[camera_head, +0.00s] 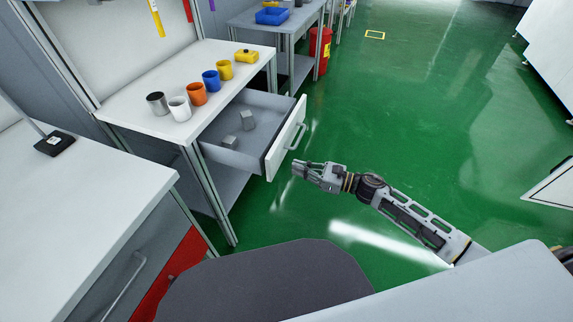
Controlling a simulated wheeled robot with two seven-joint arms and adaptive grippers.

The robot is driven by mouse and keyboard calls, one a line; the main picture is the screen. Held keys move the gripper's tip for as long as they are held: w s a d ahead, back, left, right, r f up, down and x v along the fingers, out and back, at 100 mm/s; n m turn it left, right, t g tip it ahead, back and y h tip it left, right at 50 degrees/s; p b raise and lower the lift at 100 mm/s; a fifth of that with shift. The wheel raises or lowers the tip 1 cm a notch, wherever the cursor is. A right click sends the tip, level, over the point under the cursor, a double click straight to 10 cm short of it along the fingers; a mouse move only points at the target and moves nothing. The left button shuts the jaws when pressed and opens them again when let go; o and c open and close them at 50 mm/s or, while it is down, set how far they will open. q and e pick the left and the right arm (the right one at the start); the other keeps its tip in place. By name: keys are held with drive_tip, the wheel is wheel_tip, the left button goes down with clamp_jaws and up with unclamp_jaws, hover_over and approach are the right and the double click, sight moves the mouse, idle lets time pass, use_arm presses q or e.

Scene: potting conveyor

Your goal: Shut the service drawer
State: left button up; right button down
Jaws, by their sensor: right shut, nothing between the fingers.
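The service drawer (285,137) stands pulled out from under the white-topped table (167,123). Its white front with a grey bar handle (298,137) faces right, over the green floor. Two small grey blocks, one of them upright (248,121) and one lower (230,142), lie inside the drawer. My right gripper (299,170) is shut and empty, just in front of the drawer's near end and below the handle in the picture. Whether it touches the drawer front is hard to tell; a gap seems to show. My left gripper is not in view.
A white counter (75,200) fills the left. The green floor (420,110) right of the drawer is clear. A red bin (320,48) stands farther back.

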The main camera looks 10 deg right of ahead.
sight(278, 162)
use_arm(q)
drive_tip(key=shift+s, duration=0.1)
use_arm(e)
drive_tip(key=shift+x, duration=2.25)
drive_tip(key=shift+a, duration=0.1)
drive_tip(key=shift+w+a, duration=0.1)
drive_tip(key=shift+w, duration=0.05)
drive_tip(key=shift+b+x, duration=0.35)
drive_tip(key=shift+x, duration=0.6)
drive_tip(key=b+x, duration=0.5)
drive_tip(key=x, duration=1.6)
drive_tip(key=shift+w+a+f, duration=0.1)
drive_tip(key=shift+w+a, duration=0.05)
drive_tip(key=shift+w, duration=0.05)
drive_tip(key=shift+w+a+b, duration=0.3)
drive_tip(key=shift+a+b, duration=0.1)
drive_tip(key=shift+a, duration=0.1)
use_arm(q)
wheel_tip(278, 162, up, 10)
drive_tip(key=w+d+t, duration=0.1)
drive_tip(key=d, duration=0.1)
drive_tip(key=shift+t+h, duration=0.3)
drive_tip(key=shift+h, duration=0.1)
use_arm(e)
drive_tip(key=shift+r, duration=0.2)
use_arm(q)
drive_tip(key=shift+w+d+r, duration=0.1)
use_arm(e)
drive_tip(key=shift+r, duration=0.1)
